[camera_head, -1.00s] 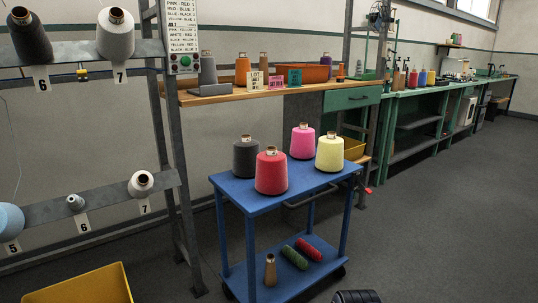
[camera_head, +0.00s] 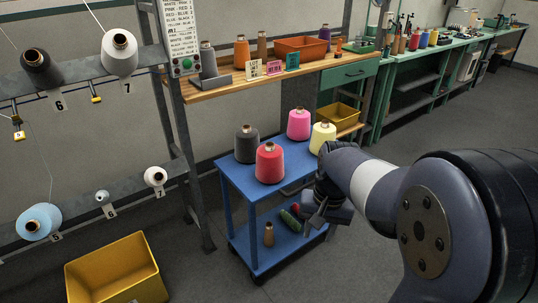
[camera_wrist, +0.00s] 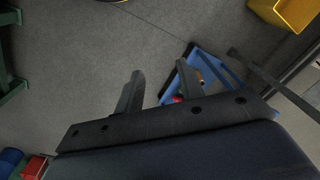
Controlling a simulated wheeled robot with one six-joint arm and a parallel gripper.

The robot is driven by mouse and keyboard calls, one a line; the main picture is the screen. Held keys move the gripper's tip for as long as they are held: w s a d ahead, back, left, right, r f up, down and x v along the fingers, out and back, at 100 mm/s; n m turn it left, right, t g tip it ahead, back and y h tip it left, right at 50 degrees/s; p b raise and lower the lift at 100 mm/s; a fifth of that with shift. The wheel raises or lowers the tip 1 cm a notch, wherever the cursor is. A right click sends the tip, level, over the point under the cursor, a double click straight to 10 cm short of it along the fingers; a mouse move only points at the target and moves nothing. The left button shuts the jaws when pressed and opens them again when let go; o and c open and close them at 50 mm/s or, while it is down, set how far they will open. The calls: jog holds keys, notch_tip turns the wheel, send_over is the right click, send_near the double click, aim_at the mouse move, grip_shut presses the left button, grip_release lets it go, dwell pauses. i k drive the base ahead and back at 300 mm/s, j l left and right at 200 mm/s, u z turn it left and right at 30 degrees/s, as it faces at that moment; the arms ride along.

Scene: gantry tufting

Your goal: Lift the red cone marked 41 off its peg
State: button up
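A red cone (camera_head: 270,165) stands upright on the top of a blue cart (camera_head: 235,187), at its front. Its tube end shows on top; I cannot read a number on it, and any peg under it is hidden. A dark grey cone (camera_head: 246,146), a pink cone (camera_head: 299,124) and a yellow cone (camera_head: 321,138) stand behind and beside it. My gripper (camera_head: 318,219) is to the right of the cart and lower than its top, apart from the red cone. In the wrist view my gripper (camera_wrist: 160,92) has its fingers spread, with nothing between them.
The cart's lower shelf (camera_head: 273,246) holds a brown cone and green and red bobbins. A yellow bin (camera_head: 115,272) stands on the floor at left. The floor at right is open.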

aim_at(270, 166)
jog(key=i+l+u, duration=0.1)
jog(key=i, duration=0.3)
jog(key=i+l+u, duration=0.1)
jog(key=i, duration=0.3)
jog(key=i+l+u, duration=0.15)
jog(key=i, duration=0.3)
jog(key=i+l+u, duration=0.1)
jog(key=i, duration=0.3)
jog(key=l, duration=0.1)
